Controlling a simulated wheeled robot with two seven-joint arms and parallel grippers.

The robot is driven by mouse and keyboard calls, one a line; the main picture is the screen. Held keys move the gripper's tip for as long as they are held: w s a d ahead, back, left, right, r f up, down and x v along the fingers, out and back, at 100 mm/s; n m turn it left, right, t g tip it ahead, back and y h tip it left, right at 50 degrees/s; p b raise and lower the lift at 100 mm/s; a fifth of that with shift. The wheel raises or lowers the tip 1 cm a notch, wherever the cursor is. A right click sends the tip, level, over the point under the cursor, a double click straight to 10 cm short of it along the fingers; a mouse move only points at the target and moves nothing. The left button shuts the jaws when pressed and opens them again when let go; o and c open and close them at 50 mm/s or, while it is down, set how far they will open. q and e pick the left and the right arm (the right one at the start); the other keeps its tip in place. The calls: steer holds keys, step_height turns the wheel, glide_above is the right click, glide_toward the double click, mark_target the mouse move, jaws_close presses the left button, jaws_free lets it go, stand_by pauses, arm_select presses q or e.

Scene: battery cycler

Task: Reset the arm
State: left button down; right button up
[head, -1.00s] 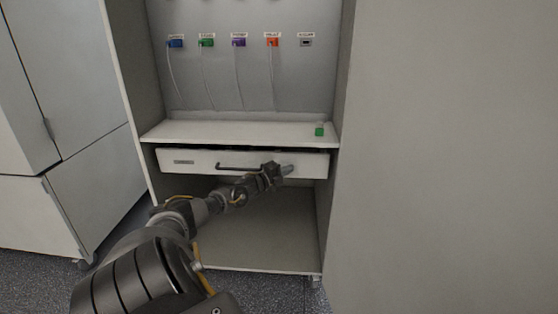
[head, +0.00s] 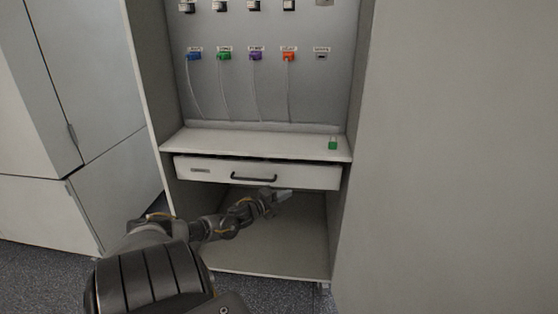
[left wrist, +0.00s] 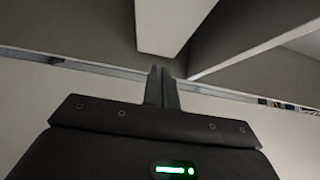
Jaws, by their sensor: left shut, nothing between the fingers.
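My left arm comes in from the lower left in the head view. Its gripper (head: 281,195) is shut and empty, just below the drawer (head: 300,176) front and in front of the open space under it. In the left wrist view the two fingers (left wrist: 162,88) are together with nothing between them. Pale panels and edges of the cabinet lie beyond them. The drawer has a dark bar handle (head: 253,178), and the gripper is apart from it. My right gripper is not in view.
A shelf (head: 250,143) above the drawer holds a small green item (head: 332,144). Blue, green, purple and orange plugs (head: 289,56) with hanging cables sit in the back panel. A grey cabinet (head: 90,110) stands left and a plain wall (head: 460,150) right.

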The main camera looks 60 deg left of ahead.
arm_select(q)
steer(key=shift+s+d, duration=0.1)
steer(key=shift+s, duration=1.2)
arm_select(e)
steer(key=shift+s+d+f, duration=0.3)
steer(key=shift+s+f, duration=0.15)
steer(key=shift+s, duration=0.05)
